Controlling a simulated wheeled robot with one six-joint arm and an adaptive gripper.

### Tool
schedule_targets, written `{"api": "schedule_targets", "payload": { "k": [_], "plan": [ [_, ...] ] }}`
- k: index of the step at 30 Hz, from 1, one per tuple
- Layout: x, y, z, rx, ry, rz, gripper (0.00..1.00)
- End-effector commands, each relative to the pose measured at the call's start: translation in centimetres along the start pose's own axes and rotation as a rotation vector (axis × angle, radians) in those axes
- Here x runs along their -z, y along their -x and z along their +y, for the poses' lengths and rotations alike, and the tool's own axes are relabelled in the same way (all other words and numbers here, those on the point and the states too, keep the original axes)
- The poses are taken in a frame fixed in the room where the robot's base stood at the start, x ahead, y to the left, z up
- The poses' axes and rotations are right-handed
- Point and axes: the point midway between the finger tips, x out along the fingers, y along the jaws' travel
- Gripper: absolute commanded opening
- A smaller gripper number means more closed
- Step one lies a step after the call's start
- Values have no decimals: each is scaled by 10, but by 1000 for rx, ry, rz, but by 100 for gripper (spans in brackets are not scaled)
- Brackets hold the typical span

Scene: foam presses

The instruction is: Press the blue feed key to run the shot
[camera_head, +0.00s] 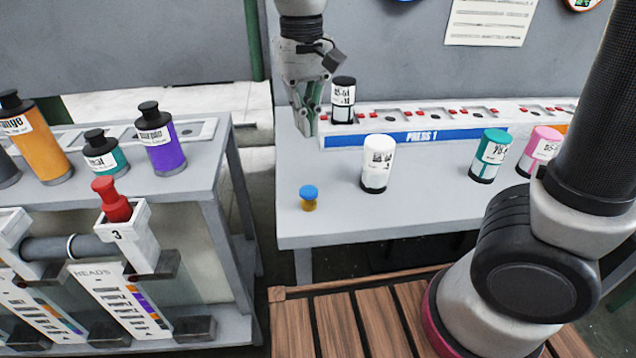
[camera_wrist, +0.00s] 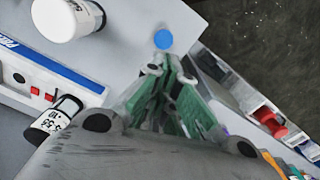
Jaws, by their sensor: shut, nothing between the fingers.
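The blue feed key (camera_head: 309,191) is a small round blue cap on a yellow base, near the front left of the table (camera_head: 400,213). In the wrist view it shows as a blue disc (camera_wrist: 163,39) just beyond the fingertips. My gripper (camera_head: 309,132) is shut and empty, pointing down at the left end of the press strip, behind the key and apart from it. In the wrist view my gripper's fingers (camera_wrist: 160,74) are together. The gap in height between the fingertips and the key is hard to judge.
A black-capped bottle (camera_head: 343,101) stands right beside my gripper on the PRESS 1 strip (camera_head: 425,137). A white bottle (camera_head: 378,160) stands right of the key; teal (camera_head: 491,155) and pink (camera_head: 541,148) bottles are further right. A rack with a red knob (camera_head: 112,202) is at left.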

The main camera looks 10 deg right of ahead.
Motion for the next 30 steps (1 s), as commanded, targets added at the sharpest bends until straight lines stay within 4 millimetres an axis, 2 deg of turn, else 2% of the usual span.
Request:
{"api": "schedule_targets", "payload": {
  "k": [1,3,6,20,26,30],
  "plan": [
    [8,8,-2,8,-80,12,0],
    [11,15,-4,15,-172,20,0],
    [10,15,-2,11,-257,13,0],
    [9,13,-1,10,-299,12,0],
    [9,-10,-1,8,-298,10,0],
    [8,-39,-1,7,-298,8,0]
  ]
}}
